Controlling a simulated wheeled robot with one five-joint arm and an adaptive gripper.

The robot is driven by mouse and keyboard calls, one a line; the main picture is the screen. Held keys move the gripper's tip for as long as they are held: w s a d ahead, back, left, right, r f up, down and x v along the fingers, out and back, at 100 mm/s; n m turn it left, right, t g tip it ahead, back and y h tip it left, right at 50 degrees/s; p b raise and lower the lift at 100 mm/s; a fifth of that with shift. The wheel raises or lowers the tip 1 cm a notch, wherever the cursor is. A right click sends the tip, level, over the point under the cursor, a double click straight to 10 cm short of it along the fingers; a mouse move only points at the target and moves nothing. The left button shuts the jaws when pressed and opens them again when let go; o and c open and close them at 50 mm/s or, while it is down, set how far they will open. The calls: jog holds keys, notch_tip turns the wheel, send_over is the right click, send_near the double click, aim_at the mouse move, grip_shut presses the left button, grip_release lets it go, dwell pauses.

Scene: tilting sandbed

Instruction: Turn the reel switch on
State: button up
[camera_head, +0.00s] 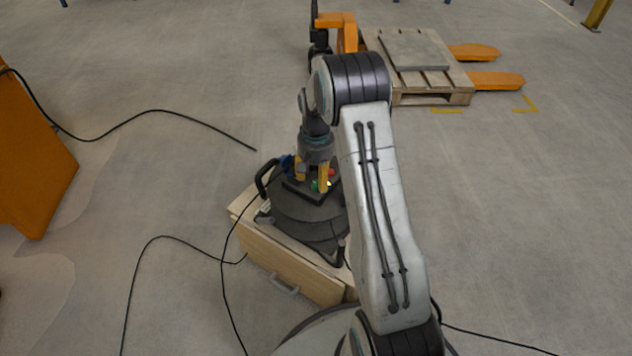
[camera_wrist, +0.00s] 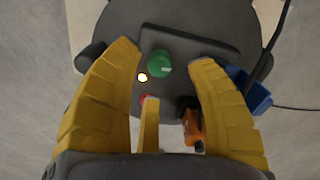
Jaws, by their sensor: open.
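The cable reel (camera_head: 292,218) is a dark round drum on a wooden cabinet. Its switch is a green knob (camera_wrist: 159,62) with a pale mark, on a dark panel (camera_wrist: 196,38). A bright white spot (camera_wrist: 142,77) and a partly hidden red part (camera_wrist: 147,98) sit beside the knob. My gripper (camera_wrist: 164,54) has yellow fingers spread open and empty. In the wrist view the knob lies between the two outer fingertips, with a gap on both sides. In the head view my gripper (camera_head: 311,183) points down over the reel's top. Whether the fingers touch the panel cannot be told.
A blue plug (camera_wrist: 250,92) and an orange plug (camera_wrist: 193,127) are close to the right finger. The wooden cabinet (camera_head: 300,276) has a drawer handle. Black cables (camera_head: 140,115) lie on the floor. A pallet (camera_head: 430,90) stands behind; open floor lies right.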

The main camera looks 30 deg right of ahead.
notch_tip(320, 180, up, 9)
dwell(0.4)
dwell(0.4)
notch_tip(320, 180, up, 24)
jog(key=n+t+p, duration=0.1)
jog(key=n+p, duration=0.2)
jog(key=p, duration=1.1)
send_over(316, 183)
jog(key=s+a, duration=0.6)
jog(key=s, duration=0.4)
jog(key=s+a+r+n+t+p, duration=0.2)
jog(key=s+a+r+n+p, duration=0.1)
jog(key=s+r+p, duration=1.4)
jog(key=shift+s+a+r, duration=0.45)
jog(key=shift+a+r, duration=0.25)
